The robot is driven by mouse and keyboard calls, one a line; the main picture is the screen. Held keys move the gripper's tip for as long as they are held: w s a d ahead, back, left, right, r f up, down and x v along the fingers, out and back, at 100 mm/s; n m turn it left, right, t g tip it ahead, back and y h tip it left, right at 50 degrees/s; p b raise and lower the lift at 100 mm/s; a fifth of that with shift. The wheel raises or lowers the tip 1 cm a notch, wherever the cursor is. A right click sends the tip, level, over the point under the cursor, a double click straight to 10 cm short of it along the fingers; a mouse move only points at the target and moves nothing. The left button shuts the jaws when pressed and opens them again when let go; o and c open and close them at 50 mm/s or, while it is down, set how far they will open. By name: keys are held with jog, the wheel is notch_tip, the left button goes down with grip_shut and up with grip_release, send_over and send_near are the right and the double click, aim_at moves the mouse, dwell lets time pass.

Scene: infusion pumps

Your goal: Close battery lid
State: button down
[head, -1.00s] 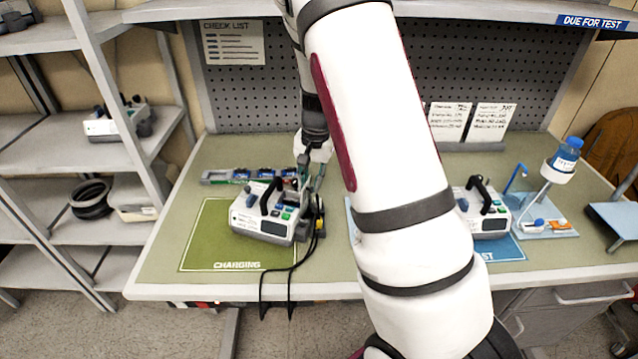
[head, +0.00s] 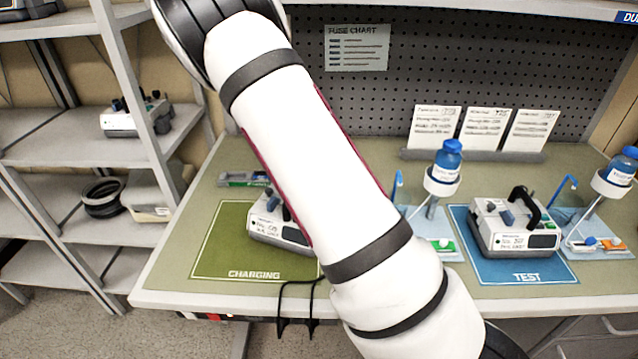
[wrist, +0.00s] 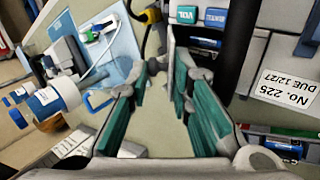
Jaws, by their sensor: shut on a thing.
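The white and grey pump (head: 278,228) stands on the green charging mat (head: 215,258) in the head view, partly hidden by my arm. My gripper (wrist: 160,75), with teal pads, is beside the pump in the wrist view and hidden behind my arm in the head view. Its fingertips are close around a thin grey piece (wrist: 170,42), which looks like the battery lid. The exact contact is unclear.
A second pump (head: 515,225) stands on the blue test mat (head: 478,268). Blue-capped bottles (head: 447,160) on stands are on the right half of the bench. A black cable (head: 297,290) hangs over the front edge. A shelf unit (head: 110,150) stands at the left.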

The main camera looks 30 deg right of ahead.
dwell(0.5)
jog(key=c, duration=1.5)
grip_release()
jog(key=v, duration=1.2)
jog(key=shift+w+f, duration=0.15)
jog(key=shift+c, duration=0.2)
